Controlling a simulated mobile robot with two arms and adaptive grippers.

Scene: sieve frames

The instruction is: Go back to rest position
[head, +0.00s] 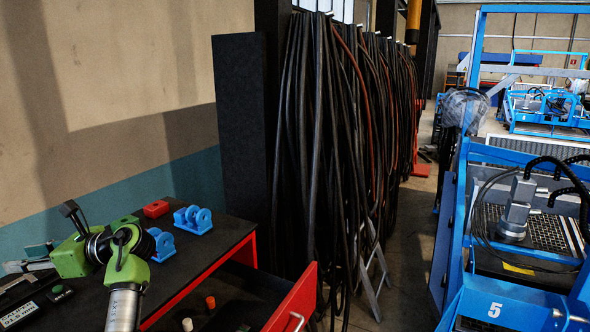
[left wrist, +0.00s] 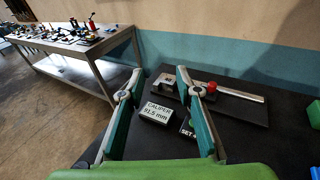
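My left gripper (head: 28,258) is over the left end of the dark workbench (head: 120,262), at the end of a green and grey arm. In the left wrist view my left gripper (left wrist: 160,74) has its two teal-padded fingers spread well apart, with nothing held between them. Beyond and below the fingers, a label plate reading "CALIPER 91.5 mm" (left wrist: 157,112) lies on the bench. A second plate reading "SET" (left wrist: 190,131) is partly hidden by a finger. A metal bar fixture (left wrist: 240,95) with a red knob (left wrist: 211,87) is just past the fingers. My right gripper is not in view.
A red block (head: 156,209) and blue brackets (head: 193,220) stand on the bench. A red-fronted drawer (head: 296,306) is open, with small coloured pieces inside. Hanging black hoses (head: 320,150) are behind it. Blue machine frames (head: 495,308) stand right. Another table (left wrist: 75,42) is at the left.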

